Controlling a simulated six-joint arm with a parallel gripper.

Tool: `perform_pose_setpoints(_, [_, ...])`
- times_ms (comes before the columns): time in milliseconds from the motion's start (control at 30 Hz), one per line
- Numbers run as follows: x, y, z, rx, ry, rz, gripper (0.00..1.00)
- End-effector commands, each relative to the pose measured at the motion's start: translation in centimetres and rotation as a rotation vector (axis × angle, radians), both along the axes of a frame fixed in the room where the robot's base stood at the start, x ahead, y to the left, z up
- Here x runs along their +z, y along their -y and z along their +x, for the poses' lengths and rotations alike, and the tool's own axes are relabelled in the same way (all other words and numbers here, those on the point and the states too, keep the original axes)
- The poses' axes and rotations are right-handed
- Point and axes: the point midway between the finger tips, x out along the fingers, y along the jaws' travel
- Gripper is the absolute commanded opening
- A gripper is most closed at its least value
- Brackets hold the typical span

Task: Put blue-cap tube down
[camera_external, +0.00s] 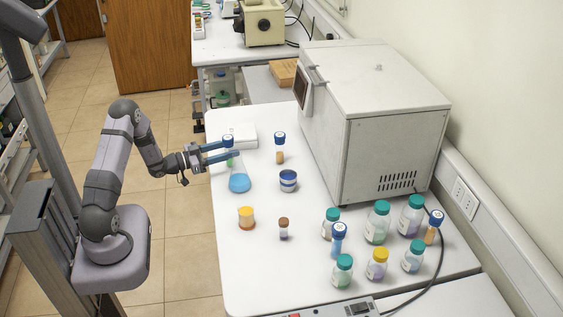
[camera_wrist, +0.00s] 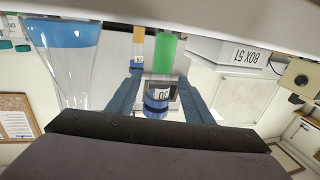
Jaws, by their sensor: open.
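A blue-cap tube with green contents (camera_external: 229,161) stands upright near the table's left edge, beside the flask of blue liquid (camera_external: 240,183). My gripper (camera_external: 230,149) is open around its upper part, one finger on each side. In the wrist view, which is upside down, the tube's green body (camera_wrist: 165,52) and its blue cap (camera_wrist: 158,98) show between the fingers (camera_wrist: 160,92). Its foot is hard to see. Other blue-cap tubes stand on the table: an orange one (camera_external: 280,152) behind, a blue one (camera_external: 338,247) in front, and an orange one (camera_external: 430,236) at right.
A blue-and-white jar (camera_external: 288,181), a yellow-cap jar (camera_external: 246,218) and a small brown-cap vial (camera_external: 284,230) stand mid-table. Several capped bottles (camera_external: 377,223) crowd the front right. A large grey box (camera_external: 390,140) fills the back right. A white device (camera_external: 238,134) lies behind the gripper.

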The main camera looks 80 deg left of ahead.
Motion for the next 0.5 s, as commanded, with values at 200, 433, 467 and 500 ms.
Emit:
perform_pose_setpoints(200, [0.1,-0.5,2.9,-0.003,-0.001,0.000,0.47])
perform_pose_setpoints(433, [-0.1,-0.9,4.2,-0.001,0.000,0.000,0.47])
perform_pose_setpoints(467, [-0.1,-0.9,4.2,-0.001,0.000,0.000,0.47])
perform_pose_setpoints(500, [-0.1,-0.9,4.2,-0.001,0.000,0.000,0.47])
